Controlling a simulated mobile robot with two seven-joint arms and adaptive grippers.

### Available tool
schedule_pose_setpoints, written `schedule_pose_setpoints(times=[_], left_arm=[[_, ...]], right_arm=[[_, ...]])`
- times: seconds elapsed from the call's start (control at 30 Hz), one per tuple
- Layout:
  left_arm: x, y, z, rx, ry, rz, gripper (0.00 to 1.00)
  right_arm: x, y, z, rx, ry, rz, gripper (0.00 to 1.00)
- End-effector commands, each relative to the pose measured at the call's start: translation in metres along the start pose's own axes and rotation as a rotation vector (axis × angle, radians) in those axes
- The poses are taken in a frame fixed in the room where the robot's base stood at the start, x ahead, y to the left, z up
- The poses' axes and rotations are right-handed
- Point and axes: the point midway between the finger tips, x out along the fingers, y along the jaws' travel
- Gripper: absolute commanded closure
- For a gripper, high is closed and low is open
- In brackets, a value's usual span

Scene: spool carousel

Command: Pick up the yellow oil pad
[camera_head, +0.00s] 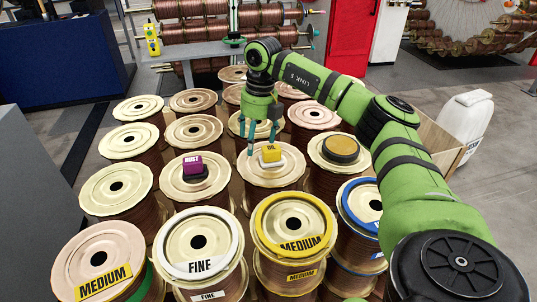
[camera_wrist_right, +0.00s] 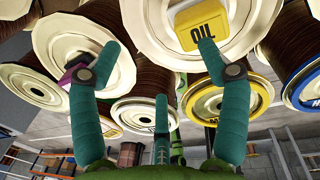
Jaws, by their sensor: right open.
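The yellow oil pad (camera_head: 271,153) is a small block marked "OIL" on top of a copper-wire spool (camera_head: 290,171) in the middle of the spool group. In the right wrist view the oil pad (camera_wrist_right: 203,27) shows at the top, partly behind a fingertip. My right gripper (camera_head: 262,145) comes in from the right and hangs by the pad, fingers pointing down. Its teal fingers (camera_wrist_right: 158,70) are spread, with nothing between them. My left gripper is in neither view.
A purple "DUST" pad (camera_head: 193,165) sits on the spool to the left. Several spools stand close around, some labelled "FINE" (camera_head: 198,243) or "MEDIUM" (camera_head: 294,229). A white canister (camera_head: 465,125) stands far right.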

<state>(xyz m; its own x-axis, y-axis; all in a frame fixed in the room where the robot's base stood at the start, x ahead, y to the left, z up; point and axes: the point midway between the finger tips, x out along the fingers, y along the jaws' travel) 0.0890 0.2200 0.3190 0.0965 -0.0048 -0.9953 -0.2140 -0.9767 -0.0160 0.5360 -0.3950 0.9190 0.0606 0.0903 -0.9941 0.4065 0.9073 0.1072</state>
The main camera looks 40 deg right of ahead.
Motion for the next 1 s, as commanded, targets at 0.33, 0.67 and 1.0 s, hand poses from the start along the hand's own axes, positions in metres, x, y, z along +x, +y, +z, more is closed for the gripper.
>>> schedule_pose_setpoints(times=[0.33,0.67,1.0], left_arm=[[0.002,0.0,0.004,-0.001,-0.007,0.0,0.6],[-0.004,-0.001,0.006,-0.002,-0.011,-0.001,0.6],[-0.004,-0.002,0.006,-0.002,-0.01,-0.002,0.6]], right_arm=[[0.005,-0.044,-0.002,0.086,0.018,-0.112,0.24],[0.05,-0.051,-0.004,0.082,0.019,-0.11,0.24],[0.054,-0.051,-0.004,0.082,0.016,-0.107,0.4]])
